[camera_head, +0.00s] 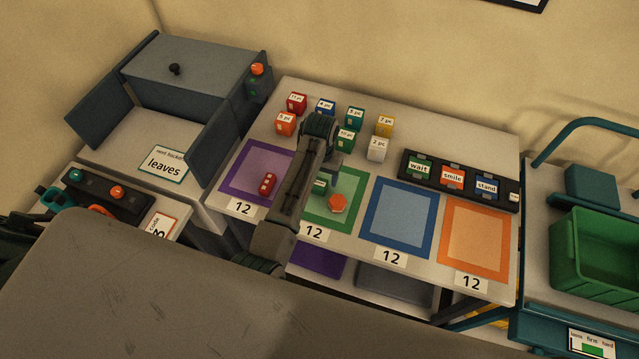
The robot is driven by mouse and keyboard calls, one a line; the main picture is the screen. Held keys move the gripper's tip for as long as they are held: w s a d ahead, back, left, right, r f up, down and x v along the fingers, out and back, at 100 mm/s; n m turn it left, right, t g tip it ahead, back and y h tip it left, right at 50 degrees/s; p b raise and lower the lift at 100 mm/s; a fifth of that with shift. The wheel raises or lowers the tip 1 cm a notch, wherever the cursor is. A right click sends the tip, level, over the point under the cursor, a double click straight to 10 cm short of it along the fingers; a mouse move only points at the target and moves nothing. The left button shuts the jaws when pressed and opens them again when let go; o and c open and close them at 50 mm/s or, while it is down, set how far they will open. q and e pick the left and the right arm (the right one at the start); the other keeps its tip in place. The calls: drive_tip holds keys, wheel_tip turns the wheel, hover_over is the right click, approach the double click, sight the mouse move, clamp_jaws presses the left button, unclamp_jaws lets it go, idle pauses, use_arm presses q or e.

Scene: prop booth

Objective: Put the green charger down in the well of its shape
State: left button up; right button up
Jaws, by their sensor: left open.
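I cannot pick out a green charger or a well of its shape for sure. A small green item (319,186) with a pale label shows partly behind my left arm, on the green-bordered square (350,187); the arm hides much of it. My left gripper (331,180) hangs over the upper part of that square, close to the green item. It is open, its fingers are small and partly hidden, and I cannot tell if it touches anything. My right gripper is not in view.
An orange-red piece (337,204) lies on the green square and a red block (268,184) on the purple one. Several labelled boxes (355,117) stand behind. A word rack (460,180) is at right. The blue square (402,217) and orange square (476,240) are bare.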

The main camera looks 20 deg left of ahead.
sight(319, 185)
use_arm(q)
drive_tip(key=shift+s+a+f+p, duration=0.15)
drive_tip(key=shift+f+p, duration=0.45)
drive_tip(key=shift+f, duration=1.35)
drive_tip(key=shift+c, duration=0.4)
drive_tip(key=c, duration=1)
drive_tip(key=shift+c, duration=0.6)
drive_tip(key=shift+r, duration=0.15)
